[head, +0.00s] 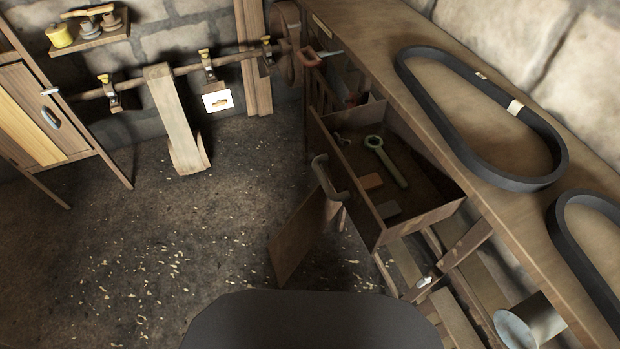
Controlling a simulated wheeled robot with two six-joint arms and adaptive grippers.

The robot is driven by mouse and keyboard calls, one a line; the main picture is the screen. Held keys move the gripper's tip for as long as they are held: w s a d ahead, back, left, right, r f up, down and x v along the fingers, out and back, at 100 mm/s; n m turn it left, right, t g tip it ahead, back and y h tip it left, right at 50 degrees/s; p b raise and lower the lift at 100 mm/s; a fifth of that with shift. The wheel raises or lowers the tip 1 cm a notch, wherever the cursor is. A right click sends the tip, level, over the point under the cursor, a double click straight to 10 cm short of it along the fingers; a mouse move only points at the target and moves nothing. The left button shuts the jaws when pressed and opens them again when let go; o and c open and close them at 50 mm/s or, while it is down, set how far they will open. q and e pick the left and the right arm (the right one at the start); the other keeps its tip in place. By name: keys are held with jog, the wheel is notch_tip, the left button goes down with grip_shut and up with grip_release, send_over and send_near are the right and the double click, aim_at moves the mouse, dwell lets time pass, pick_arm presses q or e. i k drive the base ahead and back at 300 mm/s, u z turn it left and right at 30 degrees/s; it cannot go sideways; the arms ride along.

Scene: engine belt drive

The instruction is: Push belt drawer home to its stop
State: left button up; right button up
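A wooden drawer (365,214) stands pulled out from under the long workbench, right of the middle of the head view. I take it to be the belt drawer, though no label on it is readable. Its dark curved handle (330,181) is on the front, facing left. Neither of my grippers shows in this view, and nothing touches the drawer.
Black belts (548,150) lie on the bench top (440,120). A board (300,236) leans below the drawer. A cabinet (38,115) stands left. The floor (120,230) left of the drawer is mostly open, with scattered chips.

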aim_at(432, 196)
jog(key=u, duration=0.05)
jog(key=k, duration=1.05)
jog(key=z, duration=1.1)
jog(key=i, duration=0.5)
